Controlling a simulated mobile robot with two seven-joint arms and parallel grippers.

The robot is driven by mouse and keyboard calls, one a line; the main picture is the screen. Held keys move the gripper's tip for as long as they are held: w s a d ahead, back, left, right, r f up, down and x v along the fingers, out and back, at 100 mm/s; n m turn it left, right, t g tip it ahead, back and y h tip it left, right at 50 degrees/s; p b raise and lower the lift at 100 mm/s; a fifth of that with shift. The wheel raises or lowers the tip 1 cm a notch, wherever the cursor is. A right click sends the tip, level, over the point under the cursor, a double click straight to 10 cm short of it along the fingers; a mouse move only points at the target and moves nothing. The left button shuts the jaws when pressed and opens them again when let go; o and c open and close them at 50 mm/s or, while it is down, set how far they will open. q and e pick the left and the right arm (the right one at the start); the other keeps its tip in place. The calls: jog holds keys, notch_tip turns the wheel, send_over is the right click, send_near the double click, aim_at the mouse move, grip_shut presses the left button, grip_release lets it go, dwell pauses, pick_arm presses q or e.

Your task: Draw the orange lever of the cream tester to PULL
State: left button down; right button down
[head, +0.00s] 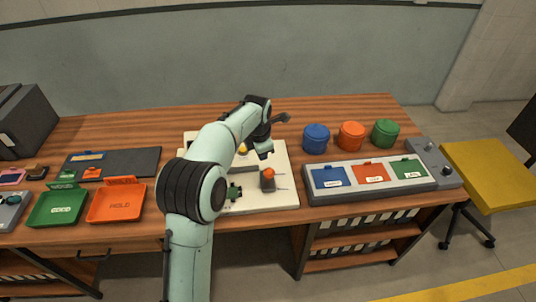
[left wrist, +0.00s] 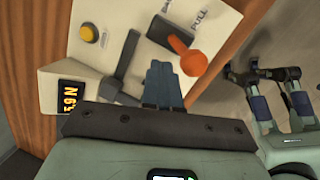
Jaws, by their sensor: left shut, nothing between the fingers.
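The cream tester (head: 285,192) stands on the bench in the middle of the head view, partly behind my left arm. Its orange lever (head: 268,173) is on the right part. In the left wrist view the lever's round orange knob (left wrist: 194,63) hangs below the PULL label, and its shaft rises from a dark base (left wrist: 170,33). I cannot tell the lever's exact setting. My left gripper (head: 264,153) is just behind the lever in the head view. Its fingers (left wrist: 161,72) are shut and empty, beside the knob and apart from it. My right gripper is not in view.
The tester also has a yellow button (left wrist: 89,35), a dark arm (left wrist: 122,68) and a lit display (left wrist: 70,97). Blue, orange and green pots (head: 351,135) stand behind a grey tray unit (head: 385,184). Green (head: 57,208) and orange trays (head: 116,205) lie left.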

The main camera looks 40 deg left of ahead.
pick_arm(q)
jog(key=v, duration=1)
jog(key=shift+s+d, duration=0.25)
jog(key=shift+d, duration=0.15)
jog(key=shift+f, duration=0.1)
